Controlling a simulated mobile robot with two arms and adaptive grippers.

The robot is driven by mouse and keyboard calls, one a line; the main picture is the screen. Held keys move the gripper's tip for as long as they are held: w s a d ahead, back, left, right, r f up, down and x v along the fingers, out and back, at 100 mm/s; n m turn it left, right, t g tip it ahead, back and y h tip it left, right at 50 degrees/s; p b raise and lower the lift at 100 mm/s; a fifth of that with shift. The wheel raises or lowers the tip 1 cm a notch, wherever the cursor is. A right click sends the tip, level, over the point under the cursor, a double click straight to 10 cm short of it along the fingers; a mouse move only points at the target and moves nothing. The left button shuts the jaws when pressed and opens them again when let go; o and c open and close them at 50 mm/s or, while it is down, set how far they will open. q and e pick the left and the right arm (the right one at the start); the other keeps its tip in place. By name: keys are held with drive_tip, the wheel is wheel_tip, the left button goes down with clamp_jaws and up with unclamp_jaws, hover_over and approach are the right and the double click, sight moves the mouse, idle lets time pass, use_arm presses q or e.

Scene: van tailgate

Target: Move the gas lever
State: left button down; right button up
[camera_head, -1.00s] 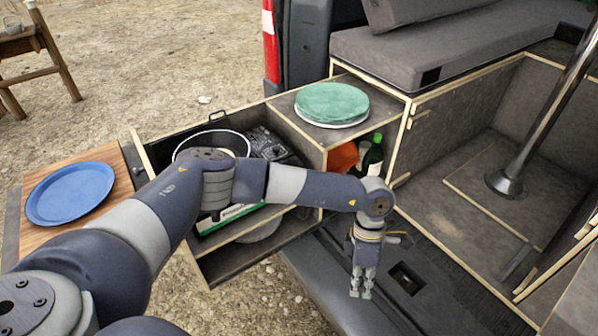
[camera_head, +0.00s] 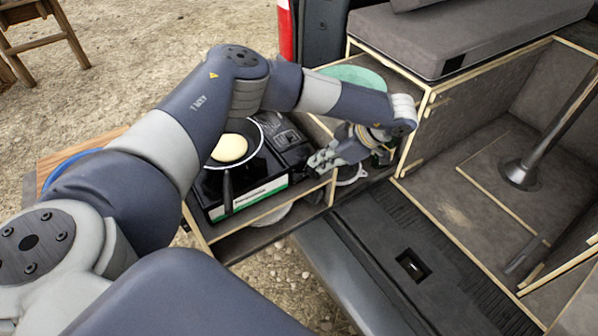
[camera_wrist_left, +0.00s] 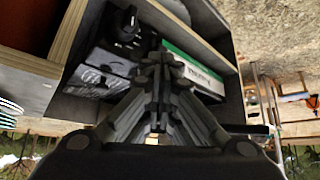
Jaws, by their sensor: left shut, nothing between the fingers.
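A black gas stove (camera_head: 250,192) with a green and white label sits in the pulled-out drawer. Its dark control side (camera_head: 288,132) is left of my left gripper (camera_head: 318,162), whose closed fingers point left toward it. In the left wrist view the shut, empty fingertips (camera_wrist_left: 160,62) are in front of the stove's label strip (camera_wrist_left: 195,68). A dark knob-like part (camera_wrist_left: 124,24) shows up and left of them. I cannot clearly make out the gas lever, nor tell whether the fingers touch the stove. My right gripper is not in view.
A black frying pan (camera_head: 228,162) holding a round pale yellow food (camera_head: 230,148) is on the stove. A green plate (camera_head: 358,76) is behind my arm.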

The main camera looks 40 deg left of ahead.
sight(300, 177)
use_arm(q)
drive_tip(key=shift+f, duration=0.1)
drive_tip(key=shift+b+x, duration=1.2)
drive_tip(key=shift+x, duration=2.25)
drive_tip(key=shift+s, duration=0.1)
drive_tip(key=shift+w+d+f+b, duration=0.15)
drive_tip(key=shift+d+b, duration=0.15)
drive_tip(key=shift+d, duration=0.2)
drive_tip(key=shift+w+d+f+b, duration=0.2)
drive_tip(key=shift+d+b, duration=0.1)
drive_tip(key=shift+d, duration=0.2)
drive_tip(key=shift+w+d+f+b, duration=0.15)
drive_tip(key=shift+d+b, duration=0.15)
drive_tip(key=shift+d, duration=0.2)
drive_tip(key=shift+r, duration=0.1)
drive_tip(key=v, duration=1.2)
